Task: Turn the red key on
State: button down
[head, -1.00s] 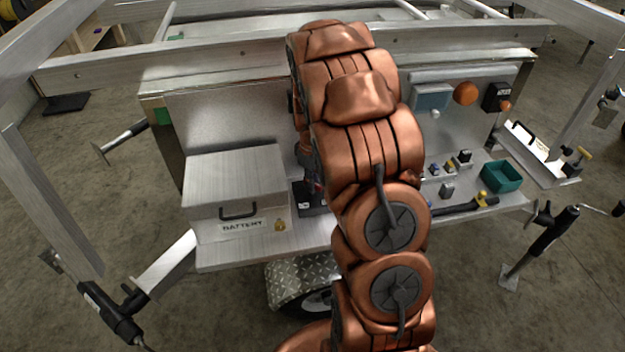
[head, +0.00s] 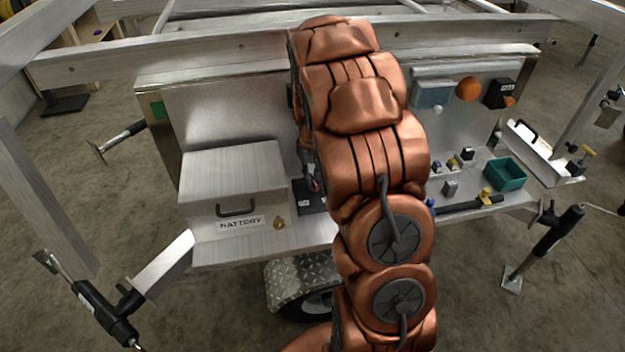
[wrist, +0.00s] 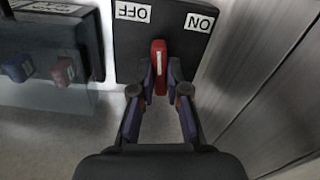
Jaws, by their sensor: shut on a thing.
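The red key (wrist: 158,58) stands out from a black switch box (wrist: 180,42) in the wrist view. The box carries a white OFF label (wrist: 133,12) and a white ON label (wrist: 199,22), both upside down. The key sits between the two labels, a little nearer OFF. My gripper (wrist: 161,82) is shut on the key, with one finger on each side. In the head view the black box (head: 307,196) shows only partly beside my copper arm, which hides the key.
A metal battery box (head: 232,178) stands left of the switch. A teal bin (head: 506,174), small blocks (head: 451,187) and a wall panel with an orange knob (head: 468,88) are to the right.

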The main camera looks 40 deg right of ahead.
jog(key=m+b, duration=0.1)
jog(key=m, duration=0.4)
jog(key=shift+m, duration=0.3)
jog(key=m, duration=0.5)
jog(key=shift+m, duration=0.4)
jog(key=c, duration=1.2)
grip_release()
jog(key=shift+o, duration=0.2)
jog(key=shift+r, duration=0.1)
notch_tip(320, 180, up, 12)
